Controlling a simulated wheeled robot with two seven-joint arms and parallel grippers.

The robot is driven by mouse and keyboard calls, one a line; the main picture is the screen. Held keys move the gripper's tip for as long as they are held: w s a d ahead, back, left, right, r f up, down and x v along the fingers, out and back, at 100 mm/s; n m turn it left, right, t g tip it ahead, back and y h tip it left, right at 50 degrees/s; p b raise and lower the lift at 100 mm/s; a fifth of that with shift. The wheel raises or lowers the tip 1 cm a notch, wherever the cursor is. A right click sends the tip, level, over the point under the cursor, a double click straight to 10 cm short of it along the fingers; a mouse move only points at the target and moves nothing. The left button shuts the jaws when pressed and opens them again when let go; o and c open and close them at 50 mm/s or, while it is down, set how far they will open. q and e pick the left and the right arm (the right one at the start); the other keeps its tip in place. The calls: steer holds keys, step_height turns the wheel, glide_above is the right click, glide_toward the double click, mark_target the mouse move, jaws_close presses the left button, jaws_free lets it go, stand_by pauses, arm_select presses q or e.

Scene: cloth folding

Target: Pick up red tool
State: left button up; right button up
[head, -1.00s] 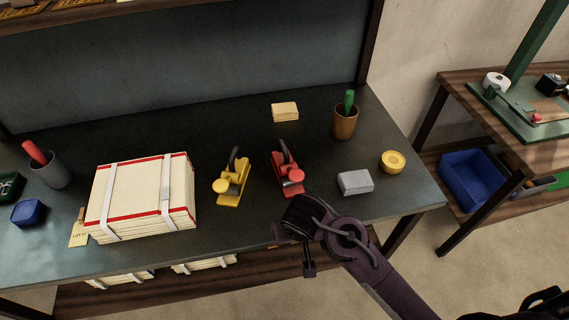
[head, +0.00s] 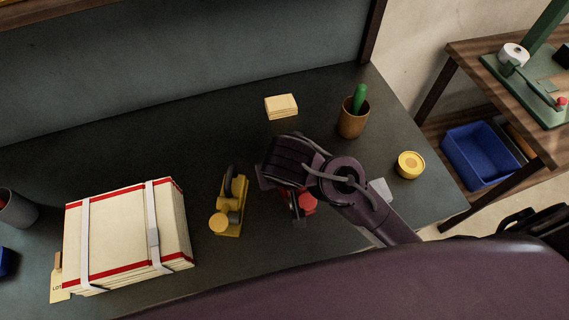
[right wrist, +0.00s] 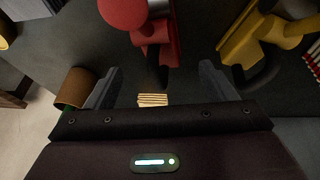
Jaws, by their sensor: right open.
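The red tool (head: 307,203) lies on the dark table, mostly hidden under my right gripper in the head view; its round red knob shows. In the right wrist view the red tool (right wrist: 160,35) is at the top middle, its dark handle end reaching between the finger lines. My right gripper (right wrist: 160,68) is open and empty, its two fingers on either side of that handle end. I cannot tell how high it is above the tool. In the head view the right gripper (head: 280,188) points down over the tool. My left gripper is not in view.
A yellow tool (head: 230,205) stands close left of the red one. A strapped paper stack (head: 125,235) is further left. A brown cup (head: 352,120), a small pale block (head: 281,106), a yellow round container (head: 409,165) and a partly hidden grey block (head: 381,190) surround the arm.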

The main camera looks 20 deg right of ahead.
steer(key=shift+w+f, duration=0.25)
steer(key=shift+w+d+f, duration=0.1)
steer(key=shift+f, duration=0.25)
steer(key=shift+x, duration=1.25)
steer(key=x, duration=0.3)
steer(key=shift+r, duration=0.1)
steer(key=shift+w+d+f, duration=0.1)
steer(key=shift+w+f, duration=0.05)
steer(key=shift+f, duration=0.25)
jaws_close()
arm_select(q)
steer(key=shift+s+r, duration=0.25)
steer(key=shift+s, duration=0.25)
